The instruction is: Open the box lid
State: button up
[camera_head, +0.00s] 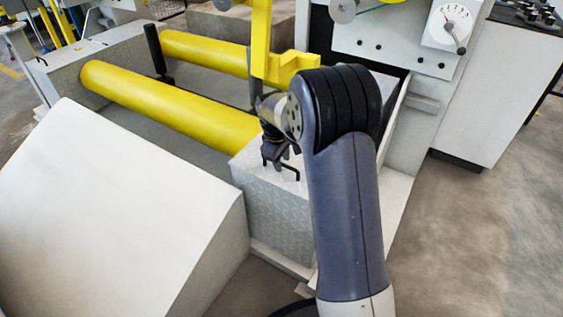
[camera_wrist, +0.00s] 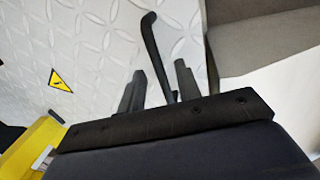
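The box (camera_head: 275,217) is grey metal with a diamond-plate pattern and stands at the centre of the head view. Its lid (camera_wrist: 85,45) looks closed and flat, with a yellow warning sticker in the wrist view. A black bar handle (camera_head: 291,176) is on top; it also shows in the wrist view (camera_wrist: 152,40). My gripper (camera_head: 274,153) is over the lid at the handle. In the wrist view my two fingers (camera_wrist: 158,82) are apart, with the handle's bar between them and gaps visible. My arm hides part of the box's right side.
Two long yellow rollers (camera_head: 170,105) lie behind and left of the box. A large white slanted panel (camera_head: 110,200) is at front left. A yellow post (camera_head: 262,45) rises just behind my gripper. A machine with a dial (camera_head: 449,27) stands at right. Floor at right is clear.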

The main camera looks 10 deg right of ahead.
grip_shut()
dwell(0.4)
